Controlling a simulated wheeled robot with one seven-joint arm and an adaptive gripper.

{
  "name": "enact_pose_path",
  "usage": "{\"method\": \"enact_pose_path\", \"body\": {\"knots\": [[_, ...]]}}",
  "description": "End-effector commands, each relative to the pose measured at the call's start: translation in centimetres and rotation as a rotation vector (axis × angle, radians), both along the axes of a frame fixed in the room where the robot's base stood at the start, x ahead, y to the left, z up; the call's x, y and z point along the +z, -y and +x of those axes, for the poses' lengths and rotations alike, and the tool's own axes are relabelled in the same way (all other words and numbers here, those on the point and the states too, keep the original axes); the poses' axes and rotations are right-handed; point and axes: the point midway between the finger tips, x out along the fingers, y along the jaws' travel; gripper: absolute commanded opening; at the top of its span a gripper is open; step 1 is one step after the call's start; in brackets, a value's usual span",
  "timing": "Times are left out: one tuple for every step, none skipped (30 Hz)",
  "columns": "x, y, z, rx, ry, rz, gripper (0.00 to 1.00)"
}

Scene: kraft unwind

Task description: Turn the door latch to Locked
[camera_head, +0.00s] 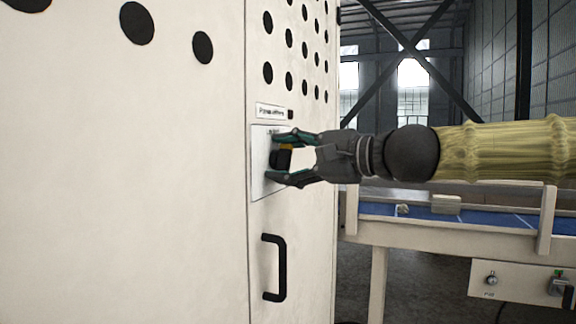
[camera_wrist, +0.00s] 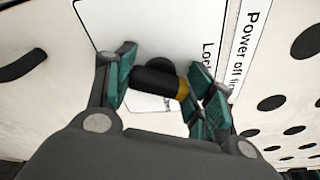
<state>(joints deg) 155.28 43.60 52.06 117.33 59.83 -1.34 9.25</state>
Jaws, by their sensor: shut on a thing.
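The door latch (camera_wrist: 157,82) is a black knob with a yellow-orange end band, set on a white plate (camera_head: 261,183) on the cream cabinet door. It shows partly in the head view (camera_head: 280,160). My gripper (camera_head: 281,157) comes from the right and is shut on the latch, one green-padded finger above and one below it in the head view. In the wrist view my gripper (camera_wrist: 160,85) has the latch between its fingers. The yellow end lies by the right finger, near partly hidden lettering that begins "Loc". The other end of the latch points to the left finger.
A black door handle (camera_head: 281,268) stands out below the plate. A label (camera_head: 271,111) sits above it, reading "Power off" in part. A cream-framed table with a blue surface (camera_head: 490,214) and a control box (camera_head: 520,287) stand at right.

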Motion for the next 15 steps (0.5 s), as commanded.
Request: {"method": "enact_pose_path", "body": {"knots": [[-0.14, 0.04, 0.04, -0.001, 0.011, -0.004, 0.30], [-0.15, 0.04, 0.04, -0.002, 0.017, -0.006, 0.30], [-0.15, 0.04, 0.03, -0.001, 0.024, -0.009, 0.30], [-0.17, 0.04, 0.04, -0.001, 0.029, -0.012, 0.30], [-0.17, 0.04, 0.04, -0.002, 0.035, -0.014, 0.30], [-0.18, 0.04, 0.03, -0.001, 0.043, -0.017, 0.30], [-0.17, 0.03, 0.03, -0.001, 0.048, -0.020, 0.30], [-0.17, 0.03, 0.03, -0.001, 0.053, -0.022, 0.30], [-0.16, 0.03, 0.02, -0.001, 0.059, -0.024, 0.30], [-0.14, 0.03, 0.02, -0.001, 0.062, -0.026, 0.30], [-0.11, 0.04, 0.02, -0.001, 0.065, -0.027, 0.30], [-0.09, 0.03, 0.02, -0.001, 0.068, -0.028, 0.30], [-0.07, 0.03, 0.01, -0.001, 0.069, -0.029, 0.30], [-0.06, 0.03, 0.02, -0.001, 0.070, -0.029, 0.30], [-0.03, 0.03, 0.02, -0.001, 0.070, -0.029, 0.30]]}}
